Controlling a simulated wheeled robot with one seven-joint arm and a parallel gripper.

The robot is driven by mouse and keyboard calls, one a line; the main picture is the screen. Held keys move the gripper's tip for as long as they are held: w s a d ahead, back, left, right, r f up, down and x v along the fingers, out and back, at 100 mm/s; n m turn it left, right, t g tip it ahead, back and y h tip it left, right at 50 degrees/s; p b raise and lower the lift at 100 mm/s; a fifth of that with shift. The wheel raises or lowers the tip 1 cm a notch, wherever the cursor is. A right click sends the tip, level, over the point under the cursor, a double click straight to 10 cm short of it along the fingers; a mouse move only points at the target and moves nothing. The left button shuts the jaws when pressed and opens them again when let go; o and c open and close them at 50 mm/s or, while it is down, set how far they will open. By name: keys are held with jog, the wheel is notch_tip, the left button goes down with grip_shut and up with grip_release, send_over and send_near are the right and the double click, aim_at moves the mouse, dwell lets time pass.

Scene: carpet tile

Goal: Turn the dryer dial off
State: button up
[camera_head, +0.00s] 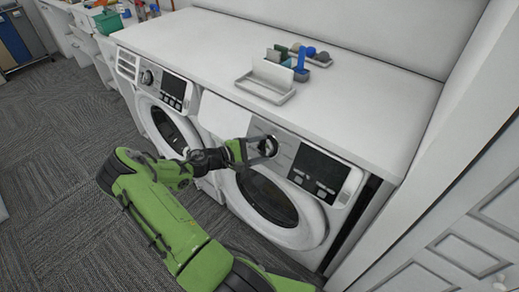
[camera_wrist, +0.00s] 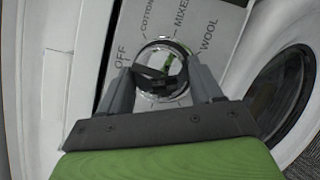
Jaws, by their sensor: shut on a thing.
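My gripper (camera_wrist: 162,80) is shut on the dial, with one finger on each side. In the head view my gripper (camera_head: 262,150) is at the control panel of the right-hand front-loading machine (camera_head: 325,222), and it partly covers the dial there. I cannot tell which label the dial points to. The machine's dark round door (camera_wrist: 290,88) shows at the right of the wrist view.
A second front-loader (camera_head: 150,97) stands to the left. The white countertop (camera_head: 200,50) above carries a small tray (camera_head: 266,88) with bottles and brushes. A white cabinet (camera_head: 460,225) is close on the right. Grey carpet (camera_head: 50,150) lies open at left.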

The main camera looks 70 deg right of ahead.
jog(key=o, duration=1.1)
jog(key=shift+c, duration=0.2)
jog(key=p+v, duration=0.1)
jog(key=v, duration=1.4)
jog(key=shift+w+a, duration=0.25)
jog(key=shift+a, duration=0.1)
